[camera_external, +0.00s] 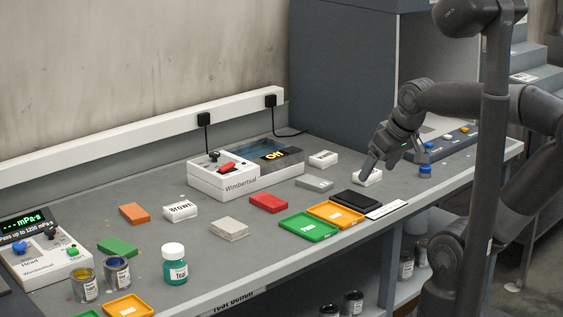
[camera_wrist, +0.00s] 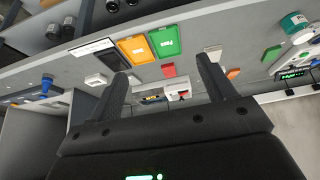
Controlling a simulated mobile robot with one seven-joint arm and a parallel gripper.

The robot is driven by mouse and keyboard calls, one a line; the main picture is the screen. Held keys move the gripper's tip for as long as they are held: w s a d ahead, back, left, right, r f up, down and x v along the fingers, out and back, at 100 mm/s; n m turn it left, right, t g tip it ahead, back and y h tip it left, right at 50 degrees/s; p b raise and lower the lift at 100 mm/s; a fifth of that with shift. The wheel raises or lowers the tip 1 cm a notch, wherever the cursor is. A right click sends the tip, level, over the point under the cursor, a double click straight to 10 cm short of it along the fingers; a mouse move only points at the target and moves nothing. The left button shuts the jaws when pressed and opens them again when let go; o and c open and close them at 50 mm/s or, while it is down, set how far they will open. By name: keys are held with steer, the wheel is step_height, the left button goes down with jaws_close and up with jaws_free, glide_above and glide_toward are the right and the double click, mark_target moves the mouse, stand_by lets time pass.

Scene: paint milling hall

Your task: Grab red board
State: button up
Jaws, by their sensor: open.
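The red board (camera_external: 268,202) is a small flat block lying on the grey bench, in front of the white Wimbertual box and behind the green tray. In the wrist view the red board (camera_wrist: 169,71) shows between my two fingers, some way beyond them. My gripper (camera_external: 367,165) is open and empty over the right part of the bench, to the right of the red board. In the wrist view both fingers of my gripper (camera_wrist: 162,70) are spread wide. In the external view the gripper overlaps a white block (camera_external: 371,179); I cannot tell if they touch.
A green tray (camera_external: 308,234), an orange tray (camera_external: 336,222) and a black tray (camera_external: 355,201) line the front edge. A grey block (camera_external: 314,184) lies between my gripper and the red board. The Wimbertual box (camera_external: 205,178) stands behind.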

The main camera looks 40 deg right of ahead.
steer(key=w+r+g, duration=0.1)
steer(key=w+r, duration=0.2)
steer(key=w, duration=0.6)
steer(key=g, duration=0.5)
glide_above(268, 199)
steer(key=f, duration=1.8)
steer(key=shift+s+d, duration=0.1)
steer(key=shift+s, duration=0.3)
steer(key=shift+w+f, duration=0.15)
steer(key=shift+f, duration=1.35)
steer(key=shift+w+f, duration=0.15)
steer(key=shift+f, duration=1.3)
steer(key=shift+c, duration=0.3)
steer(key=c, duration=1)
